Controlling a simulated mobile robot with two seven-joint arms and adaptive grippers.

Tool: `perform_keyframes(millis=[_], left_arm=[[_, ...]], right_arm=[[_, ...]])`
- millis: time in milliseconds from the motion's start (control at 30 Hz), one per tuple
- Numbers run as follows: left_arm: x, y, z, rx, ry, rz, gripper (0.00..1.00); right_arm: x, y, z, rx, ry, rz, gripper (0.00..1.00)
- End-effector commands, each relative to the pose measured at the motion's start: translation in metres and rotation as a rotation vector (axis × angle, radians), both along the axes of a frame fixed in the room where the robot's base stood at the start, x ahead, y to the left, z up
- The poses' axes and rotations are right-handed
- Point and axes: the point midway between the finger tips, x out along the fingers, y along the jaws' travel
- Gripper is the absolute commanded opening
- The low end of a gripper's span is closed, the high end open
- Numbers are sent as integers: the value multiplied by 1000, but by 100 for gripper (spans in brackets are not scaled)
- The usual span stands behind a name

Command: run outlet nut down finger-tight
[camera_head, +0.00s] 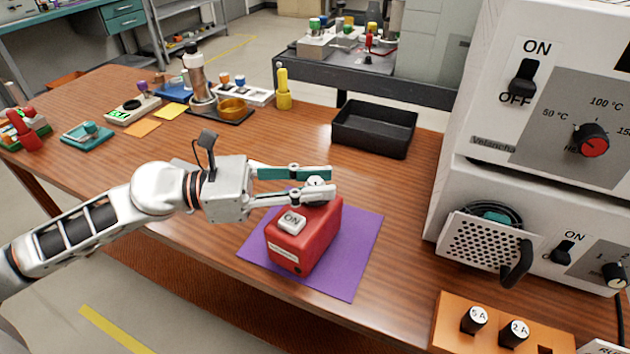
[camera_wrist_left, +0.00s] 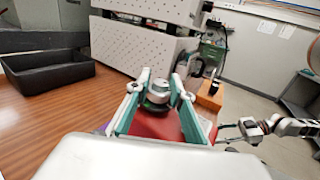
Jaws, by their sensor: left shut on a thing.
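A red box-shaped unit (camera_head: 307,245) with a white ON switch (camera_head: 292,221) stands on a purple mat (camera_head: 360,254). On its top is a round, silvery outlet nut (camera_head: 316,182), partly covered by the fingers; in the left wrist view the nut (camera_wrist_left: 158,89) sits between the fingers above a dark ring. My left gripper (camera_head: 328,183) reaches in from the left and is shut on the nut, one finger on each side. My right arm shows small at the right of the left wrist view; its gripper (camera_wrist_left: 226,131) is too small to read.
A white oven-like machine (camera_head: 470,185) stands to the right, with a perforated, handled drawer (camera_head: 487,242) jutting out. An orange block (camera_head: 450,320) with black knobs is at the front right. A black tray (camera_head: 375,128) lies behind. Bare tabletop is left of the mat.

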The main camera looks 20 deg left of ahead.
Motion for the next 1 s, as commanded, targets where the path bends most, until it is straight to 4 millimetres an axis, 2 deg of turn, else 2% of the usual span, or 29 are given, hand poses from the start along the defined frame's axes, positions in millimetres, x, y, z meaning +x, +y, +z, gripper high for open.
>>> perform_keyframes(millis=[33, 67, 100, 133, 567, 1000], left_arm=[[0, 0, 3, -2, -3, 0, 1], [0, 0, 3, -2, -3, 0, 27], [0, 0, 3, -2, -3, 0, 38], [0, 0, 2, -2, -3, 0, 40], [-2, 4, 0, 0, 1, 1, 40], [-25, 49, -1, 0, 5, 2, 40]], right_arm=[[0, 0, 1, 0, -1, 0, 40], [0, 0, 0, 0, -1, 0, 40], [0, 0, 0, 0, -1, 0, 40], [0, 0, 0, 0, -1, 0, 40], [1, 1, 1, 2, -3, -2, 40], [1, 0, 1, 1, -2, -1, 40]])
